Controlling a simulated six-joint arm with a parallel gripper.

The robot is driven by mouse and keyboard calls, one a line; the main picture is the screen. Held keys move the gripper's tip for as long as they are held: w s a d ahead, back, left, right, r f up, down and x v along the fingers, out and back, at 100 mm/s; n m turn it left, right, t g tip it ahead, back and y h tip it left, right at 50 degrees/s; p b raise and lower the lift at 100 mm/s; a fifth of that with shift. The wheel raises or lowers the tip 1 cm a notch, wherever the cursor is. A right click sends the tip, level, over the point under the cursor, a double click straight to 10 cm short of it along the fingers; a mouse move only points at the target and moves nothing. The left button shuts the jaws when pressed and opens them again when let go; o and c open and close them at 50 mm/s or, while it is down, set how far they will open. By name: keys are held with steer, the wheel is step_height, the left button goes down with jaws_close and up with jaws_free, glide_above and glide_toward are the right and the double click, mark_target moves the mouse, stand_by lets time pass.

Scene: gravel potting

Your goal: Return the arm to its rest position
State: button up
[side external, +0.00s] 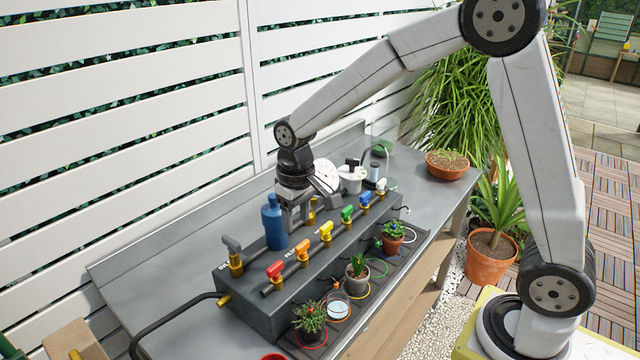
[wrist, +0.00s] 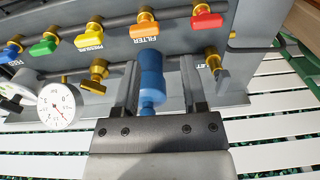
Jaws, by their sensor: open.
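My gripper (side external: 297,218) hangs low over the manifold block on the grey bench, just right of a blue bottle-shaped cylinder (side external: 273,225) in the side view. In the wrist view its two fingers (wrist: 160,88) are spread apart. The blue cylinder (wrist: 151,78) shows between them there; I see no clear contact with either finger. My arm reaches over the bench, bent at the elbow. The lower ends of the fingers are partly hidden in the side view.
The dark manifold block (side external: 262,312) carries a row of coloured valve handles, including a red one (side external: 275,269). A round gauge (wrist: 60,106) is close by in the wrist view. Small potted plants (side external: 357,276) line the bench front. A slatted white fence (side external: 120,110) stands behind.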

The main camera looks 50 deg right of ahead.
steer(key=s+d+f+t, duration=0.1)
steer(key=s, duration=0.6)
steer(key=s+d+f+t, duration=0.1)
steer(key=s+d+f, duration=0.1)
steer(key=s, duration=0.5)
steer(key=shift+d+f, duration=0.15)
steer(key=shift+f, duration=0.1)
